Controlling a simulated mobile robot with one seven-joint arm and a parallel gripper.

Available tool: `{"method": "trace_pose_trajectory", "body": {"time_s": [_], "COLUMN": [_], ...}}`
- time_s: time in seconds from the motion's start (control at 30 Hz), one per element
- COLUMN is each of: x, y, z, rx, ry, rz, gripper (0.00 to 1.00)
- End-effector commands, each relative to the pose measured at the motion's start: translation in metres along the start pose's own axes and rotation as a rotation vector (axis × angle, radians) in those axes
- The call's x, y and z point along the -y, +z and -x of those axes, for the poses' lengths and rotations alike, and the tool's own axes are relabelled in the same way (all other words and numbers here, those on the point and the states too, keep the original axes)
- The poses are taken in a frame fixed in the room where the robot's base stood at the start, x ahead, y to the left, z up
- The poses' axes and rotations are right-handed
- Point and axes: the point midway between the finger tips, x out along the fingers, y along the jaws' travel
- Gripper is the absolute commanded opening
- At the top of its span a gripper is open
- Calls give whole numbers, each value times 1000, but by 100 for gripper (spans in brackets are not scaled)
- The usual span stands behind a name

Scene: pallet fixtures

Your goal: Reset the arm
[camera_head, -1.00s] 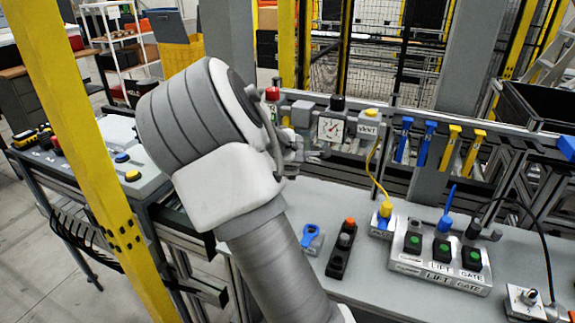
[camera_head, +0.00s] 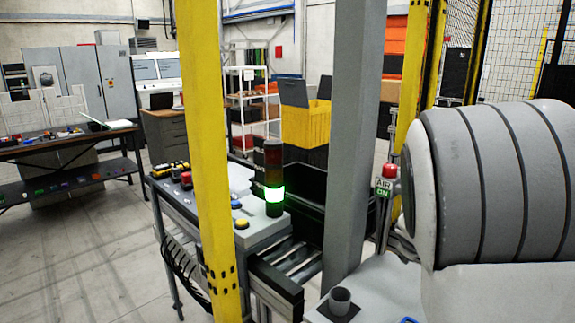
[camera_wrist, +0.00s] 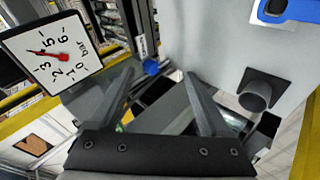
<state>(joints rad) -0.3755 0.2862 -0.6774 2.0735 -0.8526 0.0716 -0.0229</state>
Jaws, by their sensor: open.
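My arm fills the right side of the head view, seen as a large grey and white ribbed link; its gripper is hidden there. In the wrist view my gripper (camera_wrist: 160,78) shows two dark fingers spread apart with nothing between them. A square white pressure gauge (camera_wrist: 47,50) with a red needle is at the upper left, close beside the left finger. A grey cup-like part (camera_wrist: 257,93) on a dark square base is to the right of the fingers, on the light bench top.
A blue fixture (camera_wrist: 285,10) is at the wrist view's upper right. In the head view, a yellow post (camera_head: 210,160) and grey post (camera_head: 352,140) stand near the bench. A stack light (camera_head: 275,180) glows green. A red-topped AIR ON valve (camera_head: 386,180) is close beside my arm.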

Motion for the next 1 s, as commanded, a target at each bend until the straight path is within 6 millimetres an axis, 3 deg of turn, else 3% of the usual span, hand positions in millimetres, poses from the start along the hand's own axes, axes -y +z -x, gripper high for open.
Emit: {"method": "trace_pose_trajectory", "body": {"time_s": [0.17, 0.37, 0.7, 0.83, 1.0], "x": [9, 33, 99, 128, 154], "y": [16, 30, 53, 63, 72], "z": [54, 119, 234, 268, 295], "rx": [17, 37, 62, 75, 89], "ry": [-65, -163, -344, -400, -442], "rz": [-240, -444, -662, -703, -727], "gripper": [81, 81, 81, 81, 81]}}
